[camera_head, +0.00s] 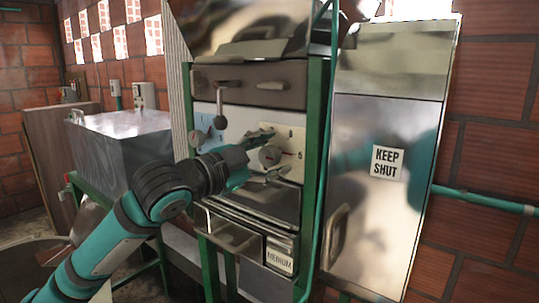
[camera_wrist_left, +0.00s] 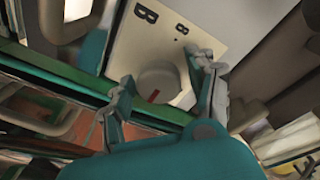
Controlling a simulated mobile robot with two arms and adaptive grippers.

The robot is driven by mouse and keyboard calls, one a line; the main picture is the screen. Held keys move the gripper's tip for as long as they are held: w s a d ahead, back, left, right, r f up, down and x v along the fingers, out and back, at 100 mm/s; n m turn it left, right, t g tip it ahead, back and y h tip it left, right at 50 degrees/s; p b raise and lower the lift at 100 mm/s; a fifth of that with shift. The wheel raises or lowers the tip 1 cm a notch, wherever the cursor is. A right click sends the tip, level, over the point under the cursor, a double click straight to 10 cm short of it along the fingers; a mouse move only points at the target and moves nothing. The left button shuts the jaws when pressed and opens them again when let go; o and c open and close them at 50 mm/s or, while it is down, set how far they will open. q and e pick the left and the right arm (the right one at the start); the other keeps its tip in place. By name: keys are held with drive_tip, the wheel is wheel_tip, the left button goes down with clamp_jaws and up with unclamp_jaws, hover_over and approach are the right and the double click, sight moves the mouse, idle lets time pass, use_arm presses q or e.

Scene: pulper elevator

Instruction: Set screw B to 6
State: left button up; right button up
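Screw B is a round grey knob (camera_head: 269,157) on a pale panel (camera_head: 289,168). In the left wrist view the knob (camera_wrist_left: 160,78) has a red mark on its face, and the panel (camera_wrist_left: 208,32) shows a large B and a small 8. The numeral at the red mark cannot be read. My left gripper (camera_head: 266,154) is open, one finger above and one below the knob in the head view. In the left wrist view the gripper (camera_wrist_left: 165,72) has a finger on each side, with visible gaps. My right gripper is not in view.
A metal door (camera_head: 383,215) marked KEEP SHUT stands right of the panel. A green post (camera_head: 315,130) runs beside the panel. A lever with a dark knob (camera_head: 221,122) and a blue-marked panel (camera_head: 203,128) are left of it. A drawer labelled MEDIUM (camera_head: 280,257) is below.

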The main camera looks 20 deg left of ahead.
use_arm(q)
drive_tip(key=c, duration=1)
drive_tip(key=n, duration=0.3)
drive_tip(key=shift+p, duration=0.3)
drive_tip(key=n, duration=0.3)
drive_tip(key=shift+n+t+p, duration=0.3)
drive_tip(key=shift+t+p, duration=0.1)
drive_tip(key=n+p, duration=0.1)
drive_tip(key=n, duration=0.3)
drive_tip(key=shift+a+n+t+p, duration=0.1)
drive_tip(key=shift+n+t+p, duration=0.25)
drive_tip(key=shift+n+t, duration=0.05)
drive_tip(key=shift+n, duration=0.5)
drive_tip(key=shift+y, duration=0.3)
